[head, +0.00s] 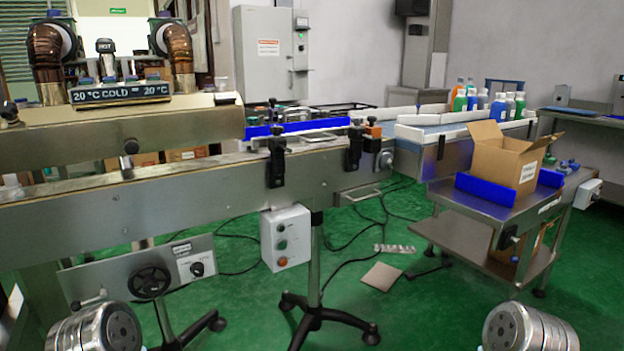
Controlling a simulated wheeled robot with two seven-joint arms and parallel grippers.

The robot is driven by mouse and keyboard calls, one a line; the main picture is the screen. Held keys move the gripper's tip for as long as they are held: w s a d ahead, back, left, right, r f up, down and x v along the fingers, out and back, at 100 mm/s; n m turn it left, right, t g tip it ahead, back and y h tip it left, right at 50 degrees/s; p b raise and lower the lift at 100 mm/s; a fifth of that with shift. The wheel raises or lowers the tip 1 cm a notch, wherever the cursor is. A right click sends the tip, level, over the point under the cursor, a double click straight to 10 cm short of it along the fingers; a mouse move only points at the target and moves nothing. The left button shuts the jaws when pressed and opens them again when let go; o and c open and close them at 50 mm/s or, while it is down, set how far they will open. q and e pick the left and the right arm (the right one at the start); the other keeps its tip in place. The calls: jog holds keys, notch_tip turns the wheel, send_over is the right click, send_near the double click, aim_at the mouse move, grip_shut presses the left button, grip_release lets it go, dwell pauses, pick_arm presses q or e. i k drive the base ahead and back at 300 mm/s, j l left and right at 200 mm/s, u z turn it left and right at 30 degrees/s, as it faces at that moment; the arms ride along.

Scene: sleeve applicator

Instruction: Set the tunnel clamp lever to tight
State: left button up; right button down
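The heat tunnel (120,125) is a long metal hood at the left over the conveyor, with brown hoses on top and a display reading "20 °C COLD". I cannot tell for certain which part is its clamp lever. A small lever with a light handle (90,301) sticks out left of the black handwheel (150,282) on a panel below the conveyor. A black-knobbed post (129,150) stands at the tunnel's front side. No tight or loose marking is readable. Rounded metal parts of my arms show at the bottom left and bottom right; neither gripper is in view.
The conveyor (200,190) runs across the scene. A grey control box (287,237) hangs below it, beside a stand with splayed feet (320,325). An open carton (507,160) stands on the right table. Cables and a flat cardboard piece (381,276) lie on the green floor.

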aim_at(76, 306)
jog(key=u, duration=1.4)
